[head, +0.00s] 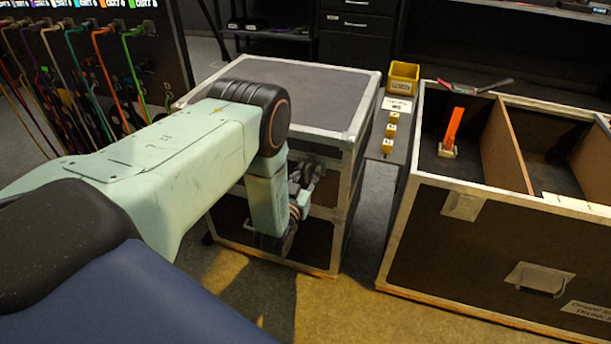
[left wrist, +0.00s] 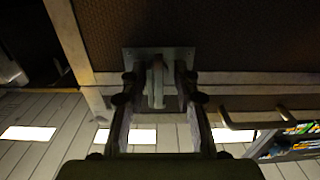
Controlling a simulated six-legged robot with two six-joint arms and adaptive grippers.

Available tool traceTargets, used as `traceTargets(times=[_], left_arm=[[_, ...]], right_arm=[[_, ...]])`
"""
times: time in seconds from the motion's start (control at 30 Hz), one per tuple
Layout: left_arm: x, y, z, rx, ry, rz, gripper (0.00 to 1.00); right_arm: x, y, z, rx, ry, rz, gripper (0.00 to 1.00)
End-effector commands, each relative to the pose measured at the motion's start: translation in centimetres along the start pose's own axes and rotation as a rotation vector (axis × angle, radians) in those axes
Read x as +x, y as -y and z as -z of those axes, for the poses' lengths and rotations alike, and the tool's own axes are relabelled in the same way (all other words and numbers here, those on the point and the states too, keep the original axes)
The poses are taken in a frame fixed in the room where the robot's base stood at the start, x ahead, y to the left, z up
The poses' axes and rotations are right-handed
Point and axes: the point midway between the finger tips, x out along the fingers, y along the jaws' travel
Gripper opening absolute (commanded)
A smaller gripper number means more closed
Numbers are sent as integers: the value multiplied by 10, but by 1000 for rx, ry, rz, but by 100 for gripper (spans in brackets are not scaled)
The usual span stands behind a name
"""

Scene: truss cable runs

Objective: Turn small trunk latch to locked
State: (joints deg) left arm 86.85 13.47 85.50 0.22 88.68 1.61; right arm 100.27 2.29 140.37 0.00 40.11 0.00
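The small trunk (head: 315,95) is a dark case with metal edges and a grey lid, in the middle of the head view. Its latch (left wrist: 157,85) shows in the left wrist view as a pale metal lever on a plate (left wrist: 187,54) fixed to the dark trunk face. My left gripper (head: 311,174) is at the front of the trunk, partly hidden by my own arm. In the left wrist view its two fingers stand apart, one on each side of the latch lever, with gaps visible. The latch is hard to make out in the head view. My right gripper is not in view.
A large open trunk (head: 430,240) with compartments stands to the right, holding an orange-handled thing (head: 454,130). A narrow strip with yellow blocks (head: 389,131) and a yellow bin (head: 403,76) lies between the trunks. A cable panel (head: 95,60) stands at left.

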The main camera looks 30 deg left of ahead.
Motion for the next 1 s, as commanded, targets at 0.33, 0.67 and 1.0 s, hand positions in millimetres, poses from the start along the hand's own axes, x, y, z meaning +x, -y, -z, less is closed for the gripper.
traceTargets(times=[0.33,0.67,1.0], left_arm=[[-50,0,-2,0,6,-1,30],[-107,0,-1,0,2,1,30],[-120,0,0,0,-1,1,30]], right_arm=[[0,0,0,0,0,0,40],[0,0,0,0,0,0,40],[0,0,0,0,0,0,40]])
